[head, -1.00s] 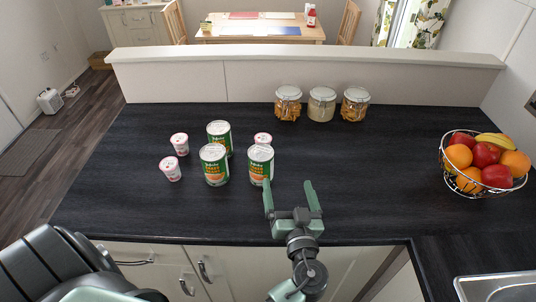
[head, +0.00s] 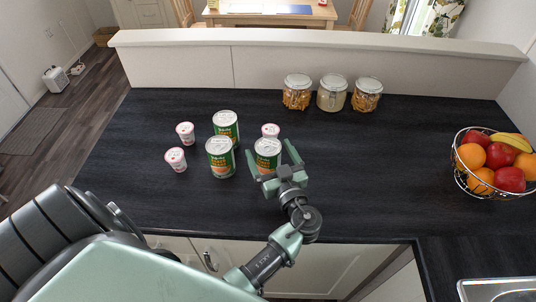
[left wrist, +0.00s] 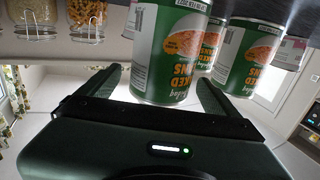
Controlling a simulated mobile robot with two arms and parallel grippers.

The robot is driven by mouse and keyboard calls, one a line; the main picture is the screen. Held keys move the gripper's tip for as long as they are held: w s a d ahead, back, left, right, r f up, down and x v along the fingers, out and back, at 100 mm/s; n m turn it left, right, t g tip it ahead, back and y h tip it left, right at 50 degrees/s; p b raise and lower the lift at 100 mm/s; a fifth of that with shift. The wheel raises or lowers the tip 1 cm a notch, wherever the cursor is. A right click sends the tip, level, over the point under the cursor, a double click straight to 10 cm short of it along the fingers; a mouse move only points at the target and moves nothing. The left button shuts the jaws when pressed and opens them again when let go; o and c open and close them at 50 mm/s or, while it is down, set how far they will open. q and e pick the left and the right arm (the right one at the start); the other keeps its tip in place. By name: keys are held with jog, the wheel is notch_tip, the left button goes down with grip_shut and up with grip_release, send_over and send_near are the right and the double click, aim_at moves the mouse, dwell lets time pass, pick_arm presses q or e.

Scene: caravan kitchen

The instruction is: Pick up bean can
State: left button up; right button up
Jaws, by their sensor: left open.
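Three green bean cans with white lids stand on the dark counter: a back can (head: 226,126), a front left can (head: 220,158) and a right can (head: 267,146). My left gripper (head: 269,155) is open, with its fingers on either side of the right can. In the left wrist view, which is upside down, this can (left wrist: 168,55) stands between the open fingers (left wrist: 157,90), and a second can (left wrist: 250,55) is beyond the finger at right. Contact between fingers and can cannot be told. My right gripper is not in view.
Small white and pink cups (head: 185,133), (head: 176,160) stand left of the cans; another cup (head: 270,131) is just behind the right can. Glass jars (head: 332,95) line the back ledge. A wire fruit bowl (head: 470,180) is at right. The counter between is clear.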

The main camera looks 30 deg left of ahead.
pick_arm(q)
jog(key=c, duration=2)
jog(key=shift+r, duration=0.1)
grip_shut()
jog(key=shift+r, duration=0.1)
